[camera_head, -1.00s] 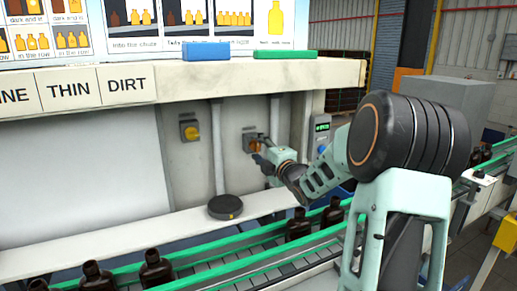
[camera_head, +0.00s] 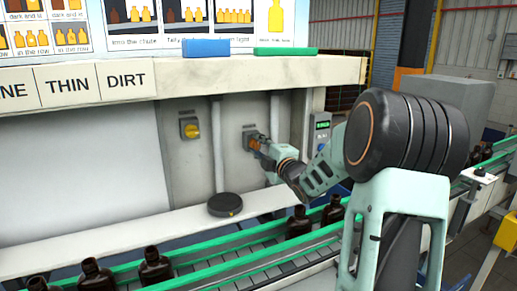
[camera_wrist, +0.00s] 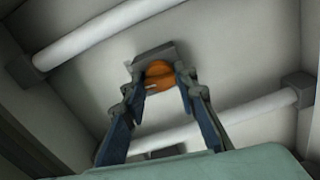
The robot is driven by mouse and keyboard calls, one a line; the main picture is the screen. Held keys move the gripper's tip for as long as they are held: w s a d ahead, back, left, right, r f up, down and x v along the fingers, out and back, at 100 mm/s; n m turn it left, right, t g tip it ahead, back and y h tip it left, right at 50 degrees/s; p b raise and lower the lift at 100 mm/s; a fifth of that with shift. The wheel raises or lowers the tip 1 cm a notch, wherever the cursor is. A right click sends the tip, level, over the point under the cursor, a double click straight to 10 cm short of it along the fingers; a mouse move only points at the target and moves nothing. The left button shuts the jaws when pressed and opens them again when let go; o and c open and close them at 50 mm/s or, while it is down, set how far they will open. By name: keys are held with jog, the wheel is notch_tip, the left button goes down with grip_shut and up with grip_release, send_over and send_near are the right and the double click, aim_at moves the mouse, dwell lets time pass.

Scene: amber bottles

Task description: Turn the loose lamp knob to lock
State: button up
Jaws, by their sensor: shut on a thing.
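An orange lamp knob (camera_wrist: 158,74) on a grey wall box (camera_wrist: 153,54) shows in the wrist view between my fingers. My gripper (camera_wrist: 160,82) is shut on the knob, with one finger on each side. In the head view my gripper (camera_head: 258,144) reaches the grey box (camera_head: 248,132) on the back panel and hides most of the orange knob. A second knob, yellow on a grey box (camera_head: 190,129), sits to the left on the same panel. Whether the orange knob is locked cannot be told.
A vertical pipe (camera_head: 217,150) runs between the two knob boxes. A black round puck (camera_head: 225,205) lies on the pale ledge below. Dark bottles (camera_head: 155,267) stand on the green-railed conveyor (camera_head: 250,262). A small display box (camera_head: 320,130) is right of my gripper.

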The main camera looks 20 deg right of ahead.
jog(key=m, duration=0.3)
jog(key=shift+b, duration=0.4)
jog(key=m, duration=0.5)
jog(key=m+p, duration=0.1)
jog(key=m, duration=0.3)
jog(key=shift+m+p, duration=0.8)
jog(key=shift+m, duration=1.3)
jog(key=o, duration=1.2)
jog(key=shift+c, duration=0.2)
